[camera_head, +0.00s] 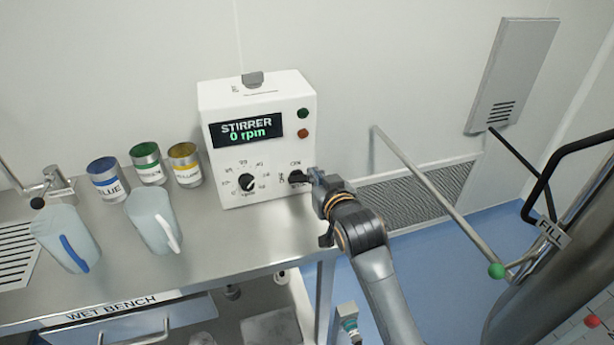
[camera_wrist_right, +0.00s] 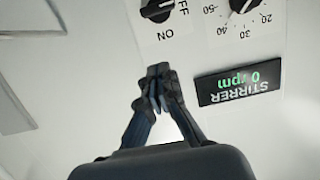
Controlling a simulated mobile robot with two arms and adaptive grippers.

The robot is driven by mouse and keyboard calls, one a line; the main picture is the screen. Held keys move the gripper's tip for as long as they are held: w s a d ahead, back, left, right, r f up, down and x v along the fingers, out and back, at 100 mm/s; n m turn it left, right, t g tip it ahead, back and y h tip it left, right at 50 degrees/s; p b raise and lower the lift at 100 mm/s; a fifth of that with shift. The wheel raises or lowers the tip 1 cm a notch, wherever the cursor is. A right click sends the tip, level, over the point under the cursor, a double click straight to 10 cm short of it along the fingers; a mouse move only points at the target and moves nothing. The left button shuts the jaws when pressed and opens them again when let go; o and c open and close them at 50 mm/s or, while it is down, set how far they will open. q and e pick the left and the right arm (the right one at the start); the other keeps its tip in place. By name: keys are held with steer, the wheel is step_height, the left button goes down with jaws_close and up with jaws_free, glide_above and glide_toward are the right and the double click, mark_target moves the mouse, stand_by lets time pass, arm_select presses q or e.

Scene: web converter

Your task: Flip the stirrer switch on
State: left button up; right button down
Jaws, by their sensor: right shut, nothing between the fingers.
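The white stirrer box (camera_head: 225,183) stands at the back right of the steel bench. Its display (camera_head: 247,130) reads "STIRRER 0 rpm" and shows upside down in the right wrist view (camera_wrist_right: 239,84). The black stirrer switch (camera_head: 297,177) is at the lower right of the front panel. In the right wrist view the switch (camera_wrist_right: 157,9) is at the top edge, with ON and OFF marked beside it. My right gripper (camera_head: 312,177) is shut and empty, close to the switch; its fingertips (camera_wrist_right: 158,76) appear near the panel, and contact cannot be told. My left gripper is out of view.
A speed dial (camera_head: 247,182) sits left of the switch. Blue (camera_head: 107,180), green (camera_head: 148,163) and yellow (camera_head: 185,165) labelled cans and two pitchers stand left of the box. A metal rail (camera_head: 435,195) and a steel vessel (camera_head: 545,285) are at right.

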glide_above(298, 180)
steer(key=s+d, duration=0.2)
steer(key=shift+d+f+p, duration=0.2)
steer(key=shift+f+p, duration=0.2)
steer(key=shift+f, duration=0.25)
steer(key=f, duration=0.3)
steer(key=shift+w+a+f+p, duration=0.1)
steer(key=shift+w+p, duration=0.15)
steer(key=shift+p, duration=0.1)
steer(key=shift+f, duration=0.55)
steer(key=shift+d+f+m+y+p, duration=0.15)
steer(key=shift+d+m+y+p, duration=0.15)
steer(key=shift+m, duration=0.5)
